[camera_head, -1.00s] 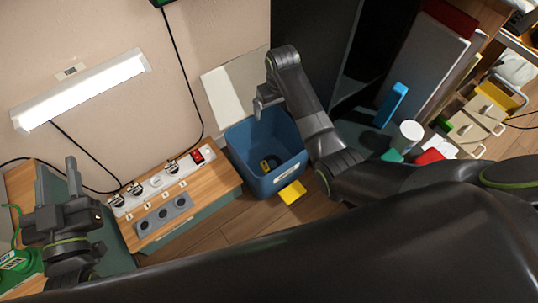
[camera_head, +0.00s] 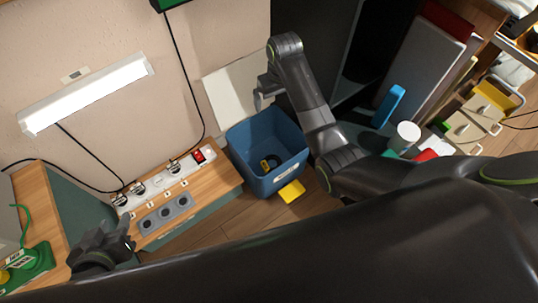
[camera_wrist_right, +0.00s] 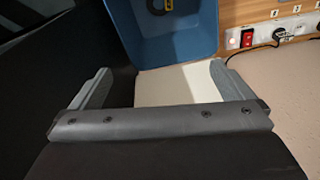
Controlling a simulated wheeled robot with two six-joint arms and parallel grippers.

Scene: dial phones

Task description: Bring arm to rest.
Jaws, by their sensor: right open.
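My right arm (camera_head: 308,95) reaches up over the blue bin from the right. Its gripper (camera_head: 262,95) is beside the bin's raised white lid. In the right wrist view my right gripper (camera_wrist_right: 158,72) has its two fingers wide apart, with nothing between them but the white lid (camera_wrist_right: 178,86) behind. My left gripper (camera_head: 122,228) is low at the left, by the front left end of the wooden bench. Its fingers are small and dark, and I cannot tell how far apart they are.
The blue bin (camera_head: 238,143) holds a dark ring-shaped item with yellow. A power strip (camera_head: 165,180) and a grey three-hole block (camera_head: 150,221) lie on the wooden bench (camera_head: 215,182). A green phone (camera_head: 28,262) stands at the far left. A yellow piece (camera_head: 291,191) lies on the floor.

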